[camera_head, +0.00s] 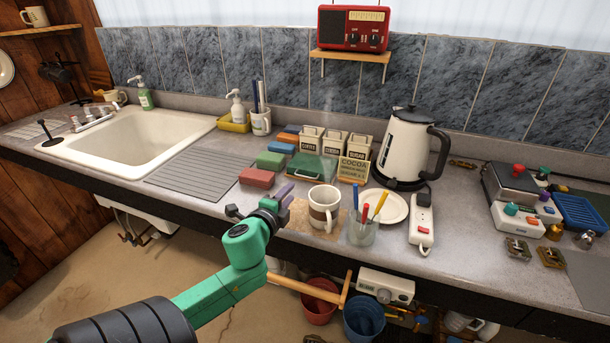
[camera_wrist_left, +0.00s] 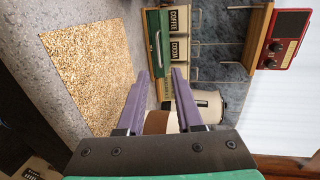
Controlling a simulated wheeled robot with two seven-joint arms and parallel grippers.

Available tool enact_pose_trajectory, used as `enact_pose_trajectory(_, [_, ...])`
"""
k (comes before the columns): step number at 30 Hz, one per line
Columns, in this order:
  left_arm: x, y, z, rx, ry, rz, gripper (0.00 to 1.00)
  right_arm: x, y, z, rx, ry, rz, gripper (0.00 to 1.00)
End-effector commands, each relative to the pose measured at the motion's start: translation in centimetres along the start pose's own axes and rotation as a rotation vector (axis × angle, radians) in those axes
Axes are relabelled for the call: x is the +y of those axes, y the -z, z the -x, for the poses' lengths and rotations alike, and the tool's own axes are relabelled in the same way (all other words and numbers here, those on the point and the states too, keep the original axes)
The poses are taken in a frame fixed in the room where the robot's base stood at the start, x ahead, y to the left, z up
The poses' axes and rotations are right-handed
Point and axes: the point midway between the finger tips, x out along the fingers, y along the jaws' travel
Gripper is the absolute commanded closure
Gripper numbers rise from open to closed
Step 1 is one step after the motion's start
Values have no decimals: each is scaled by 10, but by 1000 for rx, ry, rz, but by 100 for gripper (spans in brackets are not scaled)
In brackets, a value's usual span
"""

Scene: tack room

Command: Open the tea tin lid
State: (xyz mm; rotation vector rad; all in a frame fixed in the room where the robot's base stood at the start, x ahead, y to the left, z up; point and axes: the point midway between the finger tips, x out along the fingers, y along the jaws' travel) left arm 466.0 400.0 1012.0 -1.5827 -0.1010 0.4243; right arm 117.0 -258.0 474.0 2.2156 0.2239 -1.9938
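A green box with a handle (camera_head: 308,166) sits on the counter in front of the labelled cream tins; I cannot read a tea label on it. It also shows in the left wrist view (camera_wrist_left: 155,40), beyond the fingertips. Cream tins (camera_head: 333,143) stand in a row behind it, with labels that include coffee and sugar. My left gripper (camera_head: 284,196) is above the counter's front part, left of the mug and apart from the green box. In the left wrist view its purple fingers (camera_wrist_left: 162,72) are spread with nothing gripped. My right gripper is not in view.
A banded mug (camera_head: 323,210) stands on a cork mat (camera_head: 298,232), beside a glass of pens (camera_head: 363,230). A kettle (camera_head: 405,145) stands to the right. Coloured blocks (camera_head: 257,178) lie left of the green box. The ribbed drainer (camera_head: 190,178) is clear.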

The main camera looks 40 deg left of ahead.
Motion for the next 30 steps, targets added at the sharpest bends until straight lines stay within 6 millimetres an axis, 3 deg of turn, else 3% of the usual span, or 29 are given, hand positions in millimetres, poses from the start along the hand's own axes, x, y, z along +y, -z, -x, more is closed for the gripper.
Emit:
enact_pose_trajectory(3, [-3, -1, -30, -2, 4, 1, 65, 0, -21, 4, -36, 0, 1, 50])
enact_pose_trajectory(5, [-2, 0, -44, -2, 3, 3, 65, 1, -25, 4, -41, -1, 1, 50])
enact_pose_trajectory(8, [-2, -1, -68, -4, 3, 3, 65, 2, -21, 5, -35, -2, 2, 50])
enact_pose_trajectory(12, [-1, -1, -96, -3, 1, 5, 65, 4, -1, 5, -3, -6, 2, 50])
enact_pose_trajectory(18, [0, 0, -114, -1, -1, 4, 65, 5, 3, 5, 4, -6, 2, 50])
enact_pose_trajectory(25, [1, 0, -115, 0, -2, 4, 65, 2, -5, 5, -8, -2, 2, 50])
enact_pose_trajectory(27, [1, 0, -115, 0, -2, 4, 92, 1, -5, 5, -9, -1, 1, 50])
enact_pose_trajectory(28, [1, 0, -115, 0, -2, 4, 100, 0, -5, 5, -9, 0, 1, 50])
enact_pose_trajectory(30, [1, 0, -115, -1, -2, 4, 100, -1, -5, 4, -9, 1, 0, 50])
